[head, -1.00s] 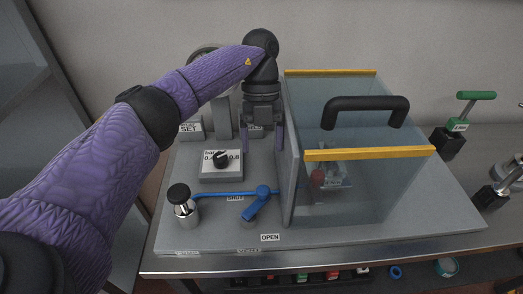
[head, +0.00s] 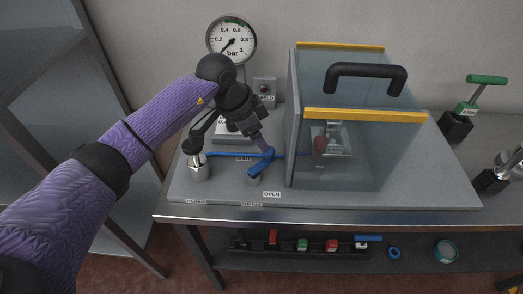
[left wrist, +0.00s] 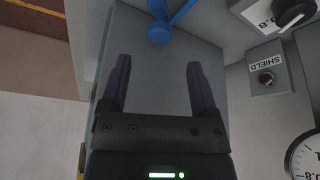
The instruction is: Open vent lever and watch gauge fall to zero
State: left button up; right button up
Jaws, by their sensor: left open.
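The blue vent lever (head: 260,164) sits on the grey base plate, its handle slanting to the lower left, between the SHUT label and the OPEN label (head: 272,194). A blue end of it also shows in the left wrist view (left wrist: 158,30). My left gripper (head: 264,146) is tilted down right at the lever. In the left wrist view its fingers (left wrist: 158,68) are apart with nothing between them, and the blue part is just beyond the tips. The round gauge (head: 231,41) stands behind; its needle points lower left, below 0.2. My right gripper is out of view.
A clear shield box (head: 355,160) with a black handle (head: 366,78) stands right of the lever. A silver post with a black knob (head: 198,170) is at left. A SHIELD button box (head: 265,90) is behind. Green-handled tool (head: 486,79) at far right.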

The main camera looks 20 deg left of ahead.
aim_at(262, 161)
pick_arm(q)
jog(key=b+x, duration=0.1)
jog(key=x, duration=0.5)
jog(key=shift+r, duration=0.1)
grip_shut()
